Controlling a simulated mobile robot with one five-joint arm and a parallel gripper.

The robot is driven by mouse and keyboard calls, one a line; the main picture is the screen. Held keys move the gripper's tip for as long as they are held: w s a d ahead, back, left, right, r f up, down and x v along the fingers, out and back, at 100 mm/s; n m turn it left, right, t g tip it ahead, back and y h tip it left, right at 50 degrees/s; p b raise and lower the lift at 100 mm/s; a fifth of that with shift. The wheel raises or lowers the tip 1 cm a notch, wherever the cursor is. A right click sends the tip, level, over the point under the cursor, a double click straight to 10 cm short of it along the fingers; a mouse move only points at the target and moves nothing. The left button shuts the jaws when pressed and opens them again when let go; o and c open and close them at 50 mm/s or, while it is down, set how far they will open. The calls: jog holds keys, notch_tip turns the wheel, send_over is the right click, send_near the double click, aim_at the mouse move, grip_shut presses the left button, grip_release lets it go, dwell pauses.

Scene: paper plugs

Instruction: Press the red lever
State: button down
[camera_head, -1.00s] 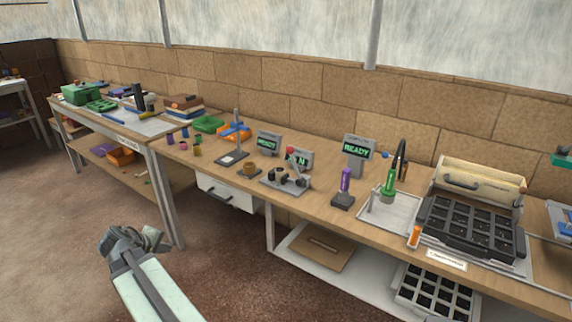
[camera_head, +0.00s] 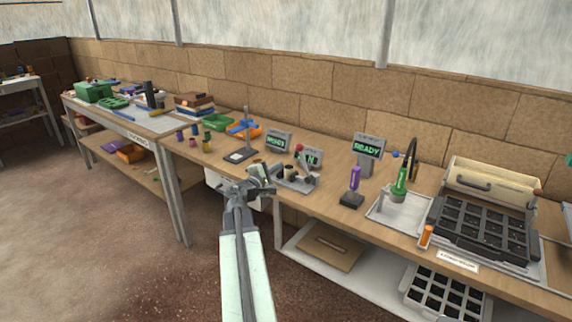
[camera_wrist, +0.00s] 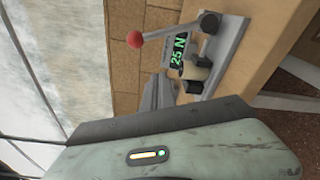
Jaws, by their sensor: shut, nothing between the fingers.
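The red lever is a grey arm with a red ball knob (camera_head: 299,148), on a small press at the middle of the workbench. In the wrist view the red knob (camera_wrist: 135,39) is at the top, its arm running right to a pivot (camera_wrist: 208,22). The press (camera_head: 297,180) has a display partly reading "N", which reads "25 N" in the wrist view (camera_wrist: 178,54). My gripper (camera_head: 262,174) is shut and empty in front of the press, apart from the lever. It overlaps the press's left end in the head view. Its fingers show below the knob in the wrist view (camera_wrist: 157,93).
A display stand (camera_head: 278,141) is behind the press to the left. A scale-like stand (camera_head: 241,155) stands left of it. A purple-handled tool (camera_head: 354,180) and a "READY" display (camera_head: 368,150) are to the right.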

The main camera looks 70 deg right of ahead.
aim_at(304, 163)
jog(key=d, duration=0.6)
jog(key=s+d, duration=0.1)
jog(key=d, duration=0.2)
jog(key=shift+d+f, duration=0.15)
jog(key=shift+f, duration=0.15)
jog(key=s, duration=0.1)
jog(key=s+a+r, duration=0.1)
jog(key=s+a+p, duration=0.1)
jog(key=shift+s+a+r, duration=0.15)
jog(key=shift+s+r, duration=0.05)
jog(key=shift+r, duration=0.05)
jog(key=shift+s, duration=0.1)
